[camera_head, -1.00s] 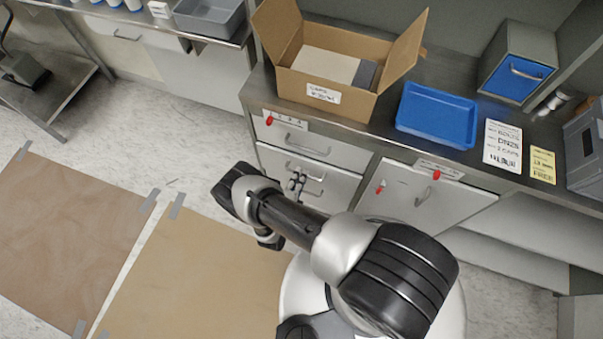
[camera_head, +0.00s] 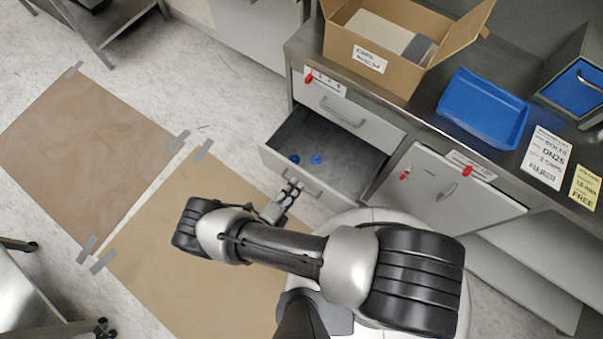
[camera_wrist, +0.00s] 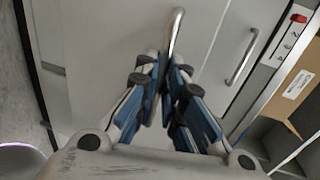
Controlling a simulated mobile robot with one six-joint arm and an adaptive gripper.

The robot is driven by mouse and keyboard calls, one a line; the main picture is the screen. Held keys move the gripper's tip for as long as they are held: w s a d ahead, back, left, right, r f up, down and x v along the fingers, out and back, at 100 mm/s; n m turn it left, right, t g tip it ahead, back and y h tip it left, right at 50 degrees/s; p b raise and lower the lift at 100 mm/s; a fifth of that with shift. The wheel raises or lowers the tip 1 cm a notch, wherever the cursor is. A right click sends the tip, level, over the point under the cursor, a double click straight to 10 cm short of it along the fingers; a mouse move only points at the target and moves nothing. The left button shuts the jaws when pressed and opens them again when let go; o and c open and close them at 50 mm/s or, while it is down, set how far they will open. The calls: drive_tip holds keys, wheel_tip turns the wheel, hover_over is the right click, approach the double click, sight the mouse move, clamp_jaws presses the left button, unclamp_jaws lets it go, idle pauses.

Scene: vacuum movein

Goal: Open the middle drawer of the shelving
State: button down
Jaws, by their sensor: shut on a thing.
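The middle drawer (camera_head: 335,150) of the shelving is pulled out in the head view. Two small blue things (camera_head: 316,159) lie on its grey floor. My gripper (camera_head: 291,189) is at the drawer's front, at its handle. In the wrist view the fingers (camera_wrist: 170,75) are closed around the metal handle (camera_wrist: 176,35) of the drawer front. The top drawer (camera_head: 340,110) above is shut, with its own handle (camera_wrist: 242,58) seen at the right of the wrist view.
On the worktop stand an open cardboard box (camera_head: 385,75) and a blue tray (camera_head: 482,108), with labels to their right. A cabinet door (camera_head: 440,190) with a red tag is right of the drawers. Brown floor mats (camera_head: 90,150) lie at left.

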drive_tip(key=shift+s+a, duration=0.25)
drive_tip(key=shift+s, duration=0.05)
drive_tip(key=c, duration=1.7)
unclamp_jaws()
drive_tip(key=shift+a, duration=0.1)
drive_tip(key=v, duration=1.2)
